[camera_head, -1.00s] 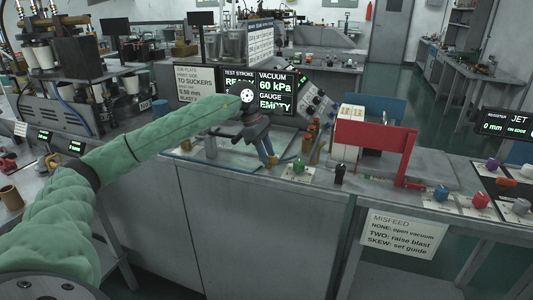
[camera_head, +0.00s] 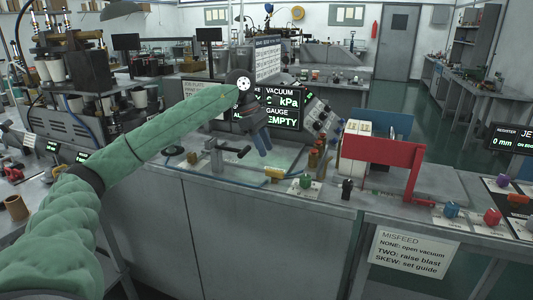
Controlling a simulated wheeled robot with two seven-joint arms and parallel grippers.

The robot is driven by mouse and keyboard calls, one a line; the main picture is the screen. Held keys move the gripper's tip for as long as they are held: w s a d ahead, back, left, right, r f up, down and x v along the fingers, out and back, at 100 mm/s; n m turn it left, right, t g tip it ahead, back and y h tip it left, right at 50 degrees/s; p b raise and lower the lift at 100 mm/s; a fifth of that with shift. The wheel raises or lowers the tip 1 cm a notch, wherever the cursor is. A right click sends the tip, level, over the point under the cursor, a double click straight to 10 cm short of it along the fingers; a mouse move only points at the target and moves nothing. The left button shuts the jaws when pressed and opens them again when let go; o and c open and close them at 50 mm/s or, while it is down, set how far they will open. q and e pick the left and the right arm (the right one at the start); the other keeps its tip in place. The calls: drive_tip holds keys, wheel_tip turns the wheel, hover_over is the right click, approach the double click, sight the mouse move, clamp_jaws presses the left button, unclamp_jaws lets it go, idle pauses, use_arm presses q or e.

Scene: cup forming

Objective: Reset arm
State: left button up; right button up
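My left arm, in a green sleeve, reaches in from the left. My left gripper (camera_head: 264,138) hangs from its wrist above the bench, in front of the black display (camera_head: 285,122) that reads "EMPTY". Its fingers point down and look close together, but I cannot tell whether they are open or shut. I see nothing held in it. My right gripper is not in view.
A lever with a black handle (camera_head: 236,150) stands on the bench below the arm. A red guard (camera_head: 385,150) and a white block (camera_head: 353,148) stand to the right. Cups (camera_head: 140,96) stand at left.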

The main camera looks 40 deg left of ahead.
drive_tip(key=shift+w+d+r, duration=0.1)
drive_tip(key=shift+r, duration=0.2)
